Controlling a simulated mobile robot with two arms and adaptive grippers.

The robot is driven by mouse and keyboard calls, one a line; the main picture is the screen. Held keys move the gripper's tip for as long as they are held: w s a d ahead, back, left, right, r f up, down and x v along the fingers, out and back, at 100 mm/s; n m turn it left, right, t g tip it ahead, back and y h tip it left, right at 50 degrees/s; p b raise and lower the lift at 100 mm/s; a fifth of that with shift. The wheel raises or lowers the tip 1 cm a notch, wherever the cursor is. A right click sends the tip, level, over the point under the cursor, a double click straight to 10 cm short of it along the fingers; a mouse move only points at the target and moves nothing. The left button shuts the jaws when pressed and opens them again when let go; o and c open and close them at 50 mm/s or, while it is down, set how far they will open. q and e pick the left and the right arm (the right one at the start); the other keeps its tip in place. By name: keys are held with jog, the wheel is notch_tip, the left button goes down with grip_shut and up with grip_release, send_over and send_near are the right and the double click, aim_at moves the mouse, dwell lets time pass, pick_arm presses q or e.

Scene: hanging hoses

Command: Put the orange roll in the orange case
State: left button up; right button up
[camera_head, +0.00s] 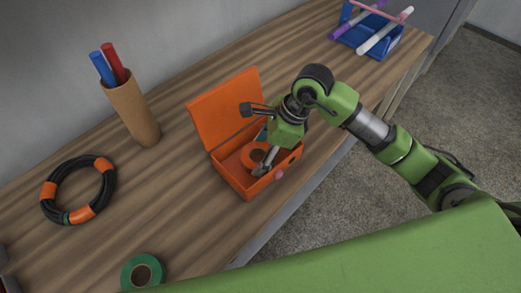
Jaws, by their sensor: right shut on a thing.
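The orange case (246,185) stands open on the wooden bench, its lid (225,108) tilted up at the back. The orange roll (249,157) is a ring of tape inside the case's walls, partly covered by my right gripper (262,167). That gripper reaches down into the case from the right and is shut on the roll. I cannot tell whether the roll touches the case floor. A small teal patch shows behind the gripper, mostly hidden. My left gripper is out of view.
A cardboard tube (135,115) with a blue and a red marker stands at left. A black hose ring with orange bands (50,189) and a green roll (143,273) lie on the bench. A blue rack (372,42) stands at the far right. Bench is clear between the hose and case.

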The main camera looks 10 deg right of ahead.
jog(key=shift+f, duration=0.2)
jog(key=o, duration=0.9)
jog(key=shift+r, duration=0.15)
jog(key=shift+r, duration=0.2)
jog(key=b+v, duration=0.1)
jog(key=v, duration=1)
jog(key=shift+d+r, duration=0.25)
jog(key=shift+r, duration=0.1)
